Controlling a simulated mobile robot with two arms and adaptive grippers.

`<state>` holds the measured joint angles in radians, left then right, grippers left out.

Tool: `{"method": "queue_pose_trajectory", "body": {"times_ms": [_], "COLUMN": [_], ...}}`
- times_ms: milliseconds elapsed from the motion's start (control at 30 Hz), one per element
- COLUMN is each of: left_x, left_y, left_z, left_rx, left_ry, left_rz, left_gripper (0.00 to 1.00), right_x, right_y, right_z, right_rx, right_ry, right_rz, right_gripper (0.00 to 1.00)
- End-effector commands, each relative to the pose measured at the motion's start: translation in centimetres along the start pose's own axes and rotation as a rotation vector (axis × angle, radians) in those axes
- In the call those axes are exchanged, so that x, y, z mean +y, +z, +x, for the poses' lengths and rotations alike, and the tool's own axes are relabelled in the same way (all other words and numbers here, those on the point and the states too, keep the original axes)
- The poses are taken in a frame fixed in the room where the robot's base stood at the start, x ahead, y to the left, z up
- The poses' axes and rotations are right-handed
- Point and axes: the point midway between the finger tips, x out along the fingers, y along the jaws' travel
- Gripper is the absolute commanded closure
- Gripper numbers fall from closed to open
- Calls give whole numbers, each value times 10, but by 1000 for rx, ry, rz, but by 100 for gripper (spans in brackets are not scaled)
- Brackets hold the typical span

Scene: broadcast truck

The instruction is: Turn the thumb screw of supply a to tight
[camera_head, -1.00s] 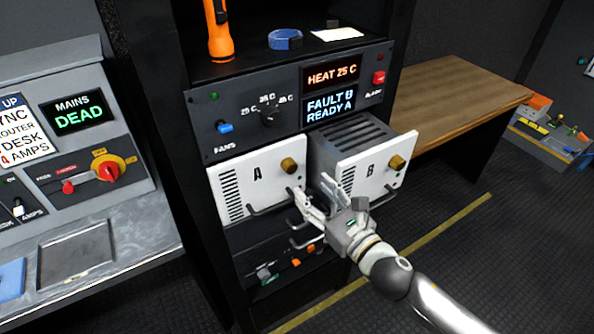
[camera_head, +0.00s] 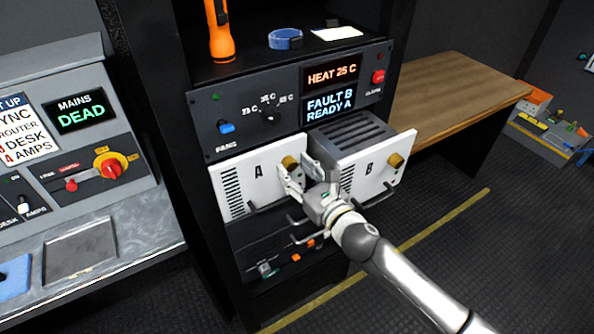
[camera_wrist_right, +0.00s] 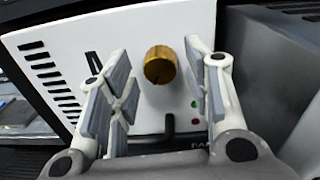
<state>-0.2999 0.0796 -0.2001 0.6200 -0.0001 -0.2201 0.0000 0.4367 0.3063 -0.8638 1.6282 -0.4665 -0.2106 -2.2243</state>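Supply A (camera_head: 244,182) is a white-fronted unit sitting flush in the rack, with a handle along its lower front. Its brass thumb screw (camera_head: 288,162) is at the upper right of the front. In the wrist view the thumb screw (camera_wrist_right: 160,66) appears between the open fingers, a little beyond the tips. My right gripper (camera_head: 296,172) is open in front of the screw; its fingers (camera_wrist_right: 158,75) stand either side with gaps, and I see no contact. My left gripper is not in view.
Supply B (camera_head: 365,178) sticks out of the rack just right of my right gripper, with its own brass screw (camera_head: 395,161). The display (camera_head: 329,105) above reads FAULT B, READY A. A wooden bench (camera_head: 450,95) stands to the right.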

Motion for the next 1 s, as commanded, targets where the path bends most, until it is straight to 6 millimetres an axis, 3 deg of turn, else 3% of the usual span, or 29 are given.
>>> {"method": "queue_pose_trajectory", "body": {"times_ms": [33, 300, 667, 1000], "left_x": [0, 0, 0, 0], "left_y": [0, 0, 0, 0], "left_z": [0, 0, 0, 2], "left_rx": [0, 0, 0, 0], "left_ry": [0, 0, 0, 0], "left_rz": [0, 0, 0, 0], "left_gripper": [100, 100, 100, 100], "right_x": [0, 0, 0, 0], "right_y": [0, 0, -1, -1], "right_z": [0, 0, 0, 0], "right_rx": [0, 1, -2, -11], "right_ry": [0, 0, -1, -2], "right_rz": [0, 0, 68, 328], "right_gripper": [65, 97, 97, 97]}}
